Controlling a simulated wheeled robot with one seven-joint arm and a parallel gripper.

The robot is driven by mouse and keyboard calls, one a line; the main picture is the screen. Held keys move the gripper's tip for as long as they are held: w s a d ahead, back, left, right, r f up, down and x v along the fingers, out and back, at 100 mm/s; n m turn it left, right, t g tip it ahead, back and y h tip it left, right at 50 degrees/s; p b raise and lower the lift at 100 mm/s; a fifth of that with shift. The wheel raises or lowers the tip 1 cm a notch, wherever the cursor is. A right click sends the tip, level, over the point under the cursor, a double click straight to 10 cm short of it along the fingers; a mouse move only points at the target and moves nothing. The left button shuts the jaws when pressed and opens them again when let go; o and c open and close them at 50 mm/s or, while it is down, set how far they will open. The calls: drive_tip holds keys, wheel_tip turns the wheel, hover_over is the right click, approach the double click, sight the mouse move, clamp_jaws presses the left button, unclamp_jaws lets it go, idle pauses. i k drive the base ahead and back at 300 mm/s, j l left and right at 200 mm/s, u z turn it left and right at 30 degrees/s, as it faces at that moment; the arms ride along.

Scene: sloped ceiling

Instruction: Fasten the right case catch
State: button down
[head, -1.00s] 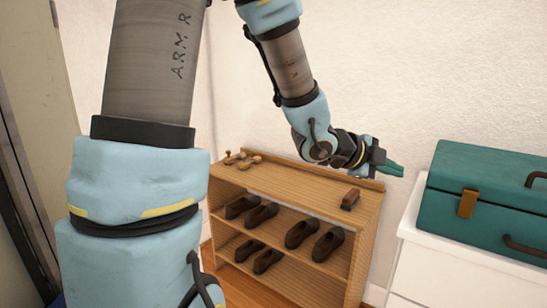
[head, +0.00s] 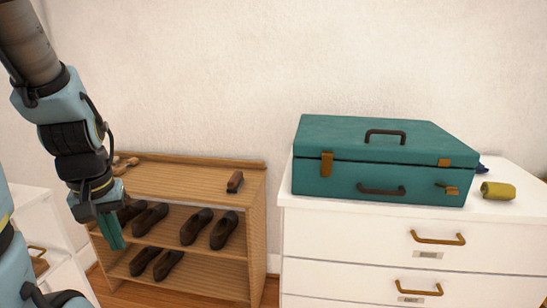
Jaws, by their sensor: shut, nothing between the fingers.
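A teal case (head: 395,140) lies with its lid down on a white chest of drawers. Its right catch (head: 452,190) is a small brass piece sticking out from the lower body, apart from a brass plate (head: 444,163) on the lid's edge. The left catch (head: 327,164) is a longer brass piece that spans the seam between lid and body. My gripper (head: 110,234), with teal fingers, is shut and empty. It points down at the left, in front of the shoe rack and far from the case.
The white chest (head: 360,232) has brass drawer handles on its front. A yellow-green roll (head: 498,190) lies right of the case, near the catch. A wooden shoe rack (head: 180,182) holds several dark shoes and a brush (head: 235,182). A gap separates rack and chest.

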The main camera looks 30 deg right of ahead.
sight(444, 186)
drive_tip(key=z, duration=1.3)
drive_tip(key=i+l, duration=0.1)
drive_tip(key=l, duration=0.1)
